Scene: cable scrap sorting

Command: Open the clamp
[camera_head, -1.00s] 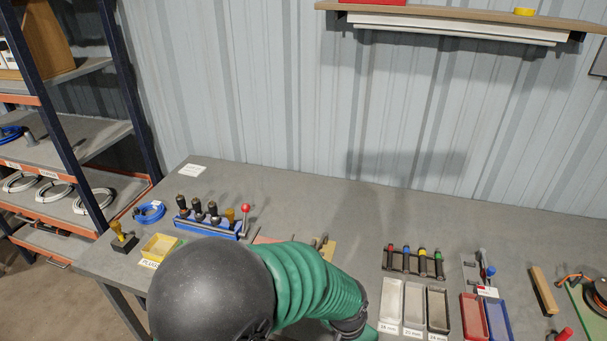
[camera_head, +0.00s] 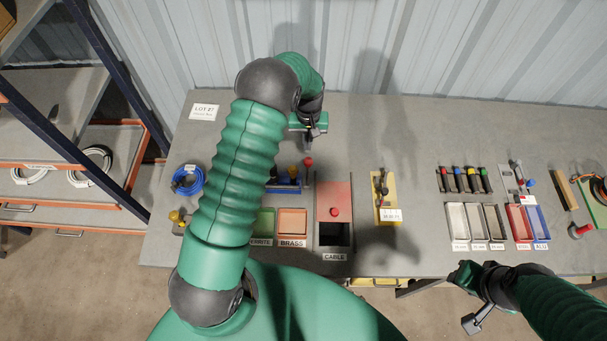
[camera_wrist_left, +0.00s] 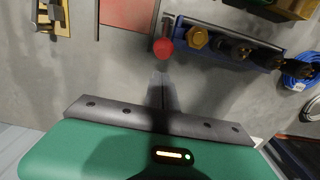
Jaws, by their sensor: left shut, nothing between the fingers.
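The left wrist view shows the rack (camera_wrist_left: 228,45) and the red knob (camera_wrist_left: 163,48), with several dark handles. A dark clamp-like fixture (camera_head: 381,183) sits on a yellow board; part of it shows in the left wrist view (camera_wrist_left: 48,15). I cannot tell for sure which is the clamp. My left gripper (camera_head: 309,147) is shut and empty, just behind the red knob, apparently apart from it. My right gripper (camera_head: 468,298) is low at the right, off the table's front edge.
A box with a red lid (camera_head: 334,196) and CABLE label stands right of the lever. BRASS tray (camera_head: 292,212), blue cable coil (camera_head: 187,167), a handle rack and narrow trays (camera_head: 456,209) line the table. The table's back strip is mostly clear.

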